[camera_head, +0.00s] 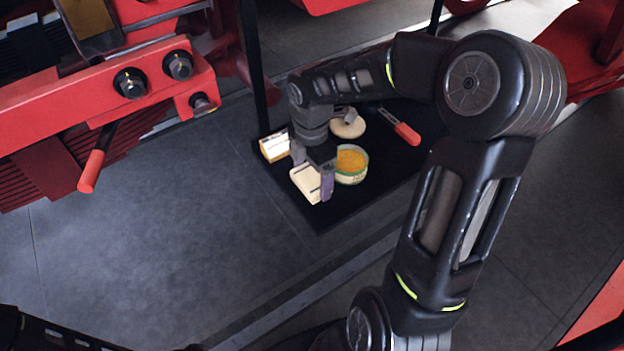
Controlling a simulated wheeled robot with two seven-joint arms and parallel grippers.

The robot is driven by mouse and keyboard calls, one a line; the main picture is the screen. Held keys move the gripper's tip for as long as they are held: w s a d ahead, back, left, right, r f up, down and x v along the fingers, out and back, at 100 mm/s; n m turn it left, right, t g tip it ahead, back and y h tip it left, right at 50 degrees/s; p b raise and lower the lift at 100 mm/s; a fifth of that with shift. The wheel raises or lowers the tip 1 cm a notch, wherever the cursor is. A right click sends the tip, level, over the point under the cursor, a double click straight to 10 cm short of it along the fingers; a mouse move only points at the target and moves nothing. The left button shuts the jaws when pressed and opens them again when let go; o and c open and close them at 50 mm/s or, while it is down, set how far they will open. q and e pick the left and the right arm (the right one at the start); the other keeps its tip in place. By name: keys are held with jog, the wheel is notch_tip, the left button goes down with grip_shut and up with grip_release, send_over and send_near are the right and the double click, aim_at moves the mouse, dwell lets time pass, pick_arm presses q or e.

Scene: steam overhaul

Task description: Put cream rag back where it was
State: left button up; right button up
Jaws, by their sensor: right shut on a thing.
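The cream rag (306,184) is a small pale folded piece over the front part of a black tray-like shelf (322,215). My right gripper (314,180) reaches down from above with its fingers around the rag and is shut on it. I cannot tell whether the rag touches the shelf. My left gripper is out of view; only part of what seems to be my left arm shows at the bottom left.
An open tin with yellow contents (351,161) stands just right of the rag. A small box (274,147), a round pale item (348,127) and a red-handled tool (407,134) are also on the shelf. Red machinery (100,95) stands at left; grey floor lies in front.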

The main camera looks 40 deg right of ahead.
aim_at(312, 178)
jog(key=shift+f, duration=1.2)
jog(key=shift+f, duration=0.1)
jog(key=o, duration=1)
jog(key=shift+o, duration=0.2)
notch_tip(312, 178, up, 12)
jog(key=shift+b, duration=0.4)
